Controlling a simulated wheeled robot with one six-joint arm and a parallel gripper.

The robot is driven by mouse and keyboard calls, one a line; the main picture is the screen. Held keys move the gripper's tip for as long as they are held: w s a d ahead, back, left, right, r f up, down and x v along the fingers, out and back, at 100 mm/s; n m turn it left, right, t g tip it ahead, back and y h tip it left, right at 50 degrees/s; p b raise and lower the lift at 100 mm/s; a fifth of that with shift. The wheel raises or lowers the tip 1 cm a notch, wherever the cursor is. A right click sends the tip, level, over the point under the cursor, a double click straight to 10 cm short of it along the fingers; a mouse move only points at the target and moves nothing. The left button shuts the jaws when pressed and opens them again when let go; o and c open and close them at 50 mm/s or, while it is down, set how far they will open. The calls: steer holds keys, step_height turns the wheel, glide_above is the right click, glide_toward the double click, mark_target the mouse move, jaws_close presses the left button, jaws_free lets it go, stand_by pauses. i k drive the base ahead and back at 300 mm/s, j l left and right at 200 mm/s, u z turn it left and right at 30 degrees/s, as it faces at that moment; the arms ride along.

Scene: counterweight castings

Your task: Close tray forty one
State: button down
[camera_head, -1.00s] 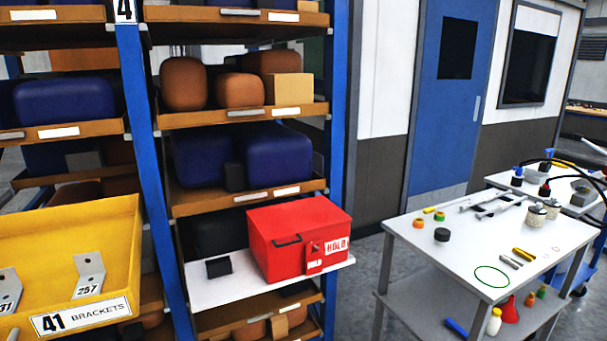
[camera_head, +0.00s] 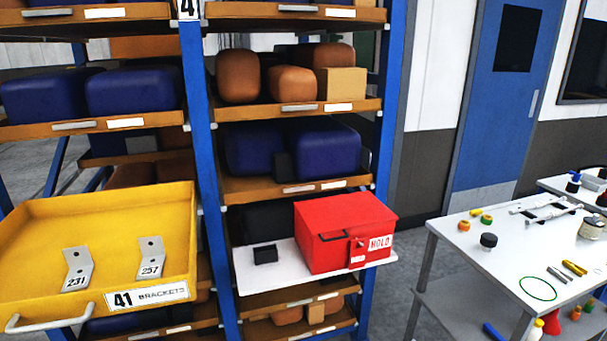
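The yellow tray (camera_head: 130,215) labelled "41 BRACKETS" is at the lower left and stands out from the shelf rack toward me. Two grey metal brackets lie in it, one marked 231 (camera_head: 77,270) and one marked 257 (camera_head: 150,258). A light-coloured handle (camera_head: 40,318) is on its front face, left of the label (camera_head: 147,296). How the tray's back meets the rack is hard to make out. My gripper is not in view.
A red HOLD box (camera_head: 340,225) and a small black block (camera_head: 265,254) stand on a white pull-out shelf (camera_head: 262,280) right of the blue upright (camera_head: 203,150). A white-topped bench (camera_head: 475,255) with small parts is at the right. Grey floor lies between.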

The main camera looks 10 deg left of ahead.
mark_target(34, 268)
steer(key=u, duration=2.25)
